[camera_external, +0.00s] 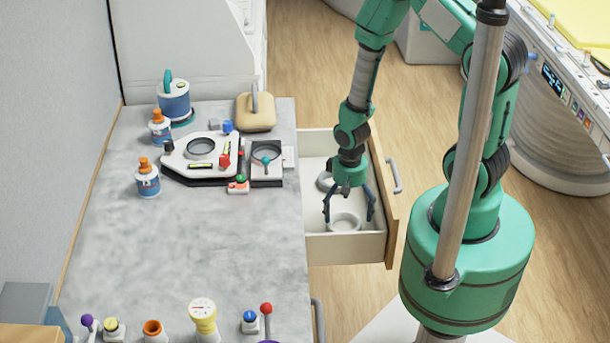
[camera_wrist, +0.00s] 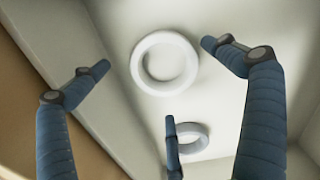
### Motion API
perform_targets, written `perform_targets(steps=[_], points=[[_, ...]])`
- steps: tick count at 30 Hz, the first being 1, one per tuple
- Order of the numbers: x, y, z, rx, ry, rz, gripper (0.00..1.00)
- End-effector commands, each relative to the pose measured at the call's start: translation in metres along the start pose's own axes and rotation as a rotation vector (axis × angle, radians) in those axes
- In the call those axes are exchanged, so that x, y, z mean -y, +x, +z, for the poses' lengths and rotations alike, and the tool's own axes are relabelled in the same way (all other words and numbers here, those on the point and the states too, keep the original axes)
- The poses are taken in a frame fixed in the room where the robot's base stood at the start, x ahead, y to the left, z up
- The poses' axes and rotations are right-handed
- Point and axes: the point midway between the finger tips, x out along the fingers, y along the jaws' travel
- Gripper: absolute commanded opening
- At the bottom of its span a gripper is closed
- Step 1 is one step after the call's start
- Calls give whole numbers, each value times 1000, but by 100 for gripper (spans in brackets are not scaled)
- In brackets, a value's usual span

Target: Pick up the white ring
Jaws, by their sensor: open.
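The white ring (camera_external: 345,228) lies flat on the floor of an open drawer (camera_external: 341,250) beside the counter. In the wrist view the white ring (camera_wrist: 192,64) appears near the top centre, with bare drawer floor around it. My gripper (camera_external: 349,211) points down over it, open and empty. In the wrist view the blue fingers of my gripper (camera_wrist: 157,56) are spread to the left, right and below the ring, apart from it. A second, greyer ring (camera_wrist: 204,136) lies further down in that view, partly behind one finger; it also shows in the external view (camera_external: 322,182).
The drawer has low walls, with its wooden front (camera_external: 392,215) on the right. The grey counter (camera_external: 230,240) stands to the left, carrying a white device (camera_external: 180,160), bottles (camera_external: 148,182) and several small knobbed parts. The counter's middle is clear.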

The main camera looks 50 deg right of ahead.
Motion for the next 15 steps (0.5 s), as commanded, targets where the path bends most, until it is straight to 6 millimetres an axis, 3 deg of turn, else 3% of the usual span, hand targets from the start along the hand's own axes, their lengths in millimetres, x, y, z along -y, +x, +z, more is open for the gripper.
perform_targets(steps=[5,15], points=[[1,8,0,0,0,0,100],[3,46,-1,0,0,0,100]])
